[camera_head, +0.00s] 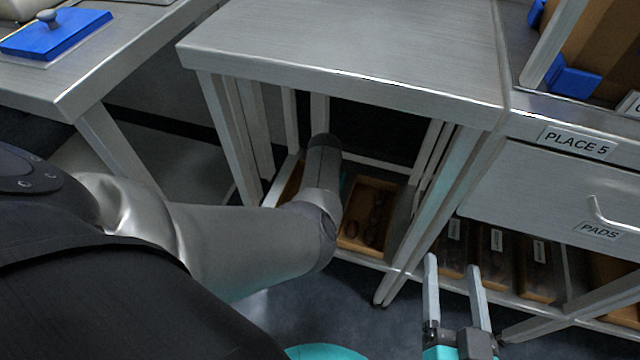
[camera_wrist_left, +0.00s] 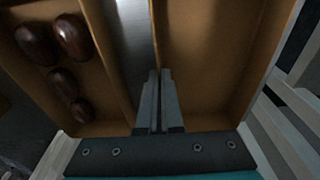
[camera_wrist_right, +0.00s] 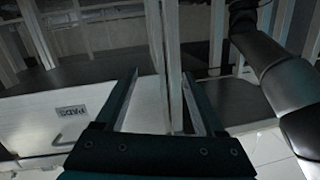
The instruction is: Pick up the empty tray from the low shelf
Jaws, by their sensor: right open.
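The empty tray (camera_wrist_left: 245,85) is brown and open, at the right of the left wrist view. Left of it, across a narrow metal strip, is a tray (camera_wrist_left: 97,60) holding several dark dates. My left gripper (camera_wrist_left: 158,75) has its fingers close together at the empty tray's near side wall, which runs between them. In the head view my left arm hides that gripper; the dates tray (camera_head: 391,243) shows right of the arm on the low shelf (camera_head: 408,172). My right gripper (camera_head: 452,264) is open and empty, in front of the neighbouring bench; it also shows in the right wrist view (camera_wrist_right: 161,75).
A steel table (camera_head: 350,45) stands over the low shelf, its legs close around my left arm. To the right are a PADS drawer (camera_head: 545,200) and labelled bins (camera_head: 495,262) below. A blue-lidded item (camera_head: 55,35) sits on the left table. Floor is free in front.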

